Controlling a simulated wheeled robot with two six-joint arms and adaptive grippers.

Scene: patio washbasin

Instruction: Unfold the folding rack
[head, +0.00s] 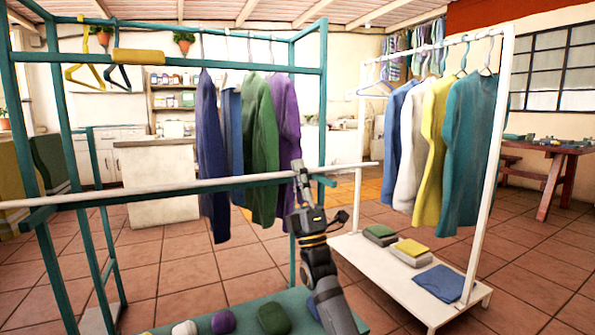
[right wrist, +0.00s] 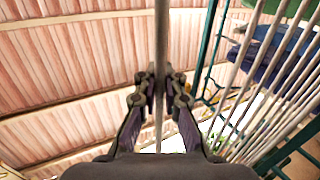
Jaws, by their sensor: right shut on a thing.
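My left gripper is not in view.
Shirts (head: 262,130) hang on the teal frame behind the rail. Rolled cloths (head: 273,318) lie on its low shelf. A white rack (head: 503,110) with shirts and folded cloths stands at right. A wooden table (head: 560,150) is far right. Tiled floor between is clear.

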